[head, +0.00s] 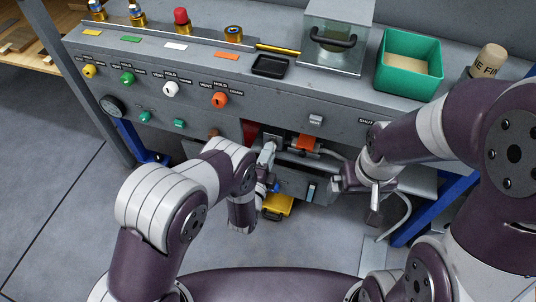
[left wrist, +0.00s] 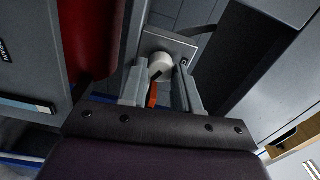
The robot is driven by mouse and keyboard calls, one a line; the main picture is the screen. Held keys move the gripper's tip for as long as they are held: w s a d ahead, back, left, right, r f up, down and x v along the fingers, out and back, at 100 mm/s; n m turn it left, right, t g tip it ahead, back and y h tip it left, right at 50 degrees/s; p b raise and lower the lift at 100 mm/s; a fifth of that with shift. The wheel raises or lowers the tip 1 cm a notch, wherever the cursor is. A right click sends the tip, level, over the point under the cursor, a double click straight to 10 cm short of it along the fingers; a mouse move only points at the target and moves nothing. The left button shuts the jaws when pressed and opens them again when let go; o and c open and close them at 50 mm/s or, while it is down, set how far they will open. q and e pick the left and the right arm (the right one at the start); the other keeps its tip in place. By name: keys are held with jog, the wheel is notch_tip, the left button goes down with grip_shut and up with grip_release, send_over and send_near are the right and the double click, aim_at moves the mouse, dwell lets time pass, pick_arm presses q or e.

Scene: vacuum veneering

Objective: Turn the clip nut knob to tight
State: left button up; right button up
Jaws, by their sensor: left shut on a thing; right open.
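The clip nut knob (left wrist: 161,66) is a pale round knob with a dark mark, seen in the left wrist view in front of a grey plate. My left gripper (left wrist: 160,82) has one finger on each side of it and is shut on it. In the head view my left gripper (head: 268,156) is at the front of the grey bench, left of an orange part (head: 306,143); the knob cannot be told apart from the fingers there. An orange strip (left wrist: 153,95) shows below the knob. My right gripper (head: 341,181) is open, to the right of the orange part.
The bench front carries yellow, green, white and orange valve knobs (head: 220,99) and a gauge (head: 112,107). A green bin (head: 408,62), a black tray (head: 271,66) and a clear box (head: 337,45) stand on top. A yellow item (head: 277,206) is below my left gripper.

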pick_arm(q)
jog(key=shift+s+f, duration=0.1)
jog(key=o, duration=0.8)
jog(key=shift+c, duration=0.2)
